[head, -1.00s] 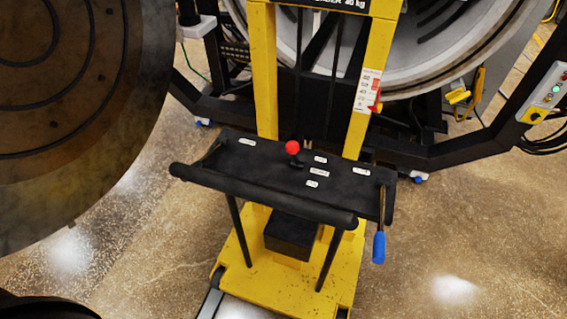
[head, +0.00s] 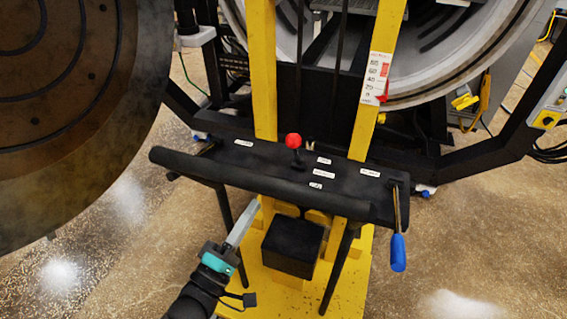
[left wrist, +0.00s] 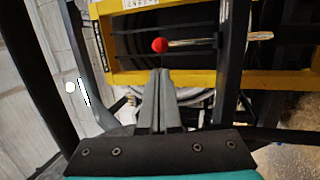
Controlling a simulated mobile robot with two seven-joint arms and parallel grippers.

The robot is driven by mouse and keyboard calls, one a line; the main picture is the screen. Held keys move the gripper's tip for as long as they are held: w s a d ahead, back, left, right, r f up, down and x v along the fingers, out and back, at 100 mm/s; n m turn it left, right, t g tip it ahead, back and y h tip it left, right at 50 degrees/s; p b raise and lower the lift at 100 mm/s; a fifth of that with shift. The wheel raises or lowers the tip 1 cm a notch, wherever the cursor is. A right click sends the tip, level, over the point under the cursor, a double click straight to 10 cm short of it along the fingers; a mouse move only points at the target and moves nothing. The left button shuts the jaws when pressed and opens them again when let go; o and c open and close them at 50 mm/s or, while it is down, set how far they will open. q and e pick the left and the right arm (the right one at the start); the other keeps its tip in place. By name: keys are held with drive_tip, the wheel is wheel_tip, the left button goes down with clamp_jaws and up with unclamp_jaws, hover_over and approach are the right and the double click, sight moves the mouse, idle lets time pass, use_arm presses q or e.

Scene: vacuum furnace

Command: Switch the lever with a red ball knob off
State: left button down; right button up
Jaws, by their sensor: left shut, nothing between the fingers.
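The red ball knob (head: 293,141) tops a short dark lever on the black panel (head: 262,160) of the yellow lift, in the middle of the head view. My left gripper (head: 250,207) comes in from below. It is shut and empty, its fingers pointing up toward the black handlebar, below and left of the knob and apart from it. In the left wrist view the red ball (left wrist: 159,45) shows just beyond the tips of the shut fingers (left wrist: 160,72). The gap between them is hard to judge. My right gripper is not in view.
The black handlebar (head: 250,181) crosses in front of the panel. A blue-handled lever (head: 398,252) hangs at its right. A black box (head: 292,247) sits below. A large round door (head: 60,110) fills the upper left. Open floor lies at right.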

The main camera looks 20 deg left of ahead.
use_arm(q)
drive_tip(key=shift+w+r, duration=0.1)
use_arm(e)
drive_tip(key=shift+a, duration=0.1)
use_arm(q)
drive_tip(key=b, duration=0.1)
approach(290, 147)
drive_tip(key=x, duration=0.5)
drive_tip(key=shift+w+d, duration=0.1)
drive_tip(key=shift+w, duration=0.25)
drive_tip(key=shift+w+d+r+b, duration=0.1)
drive_tip(key=shift+w+r+b, duration=0.15)
drive_tip(key=shift+w, duration=0.3)
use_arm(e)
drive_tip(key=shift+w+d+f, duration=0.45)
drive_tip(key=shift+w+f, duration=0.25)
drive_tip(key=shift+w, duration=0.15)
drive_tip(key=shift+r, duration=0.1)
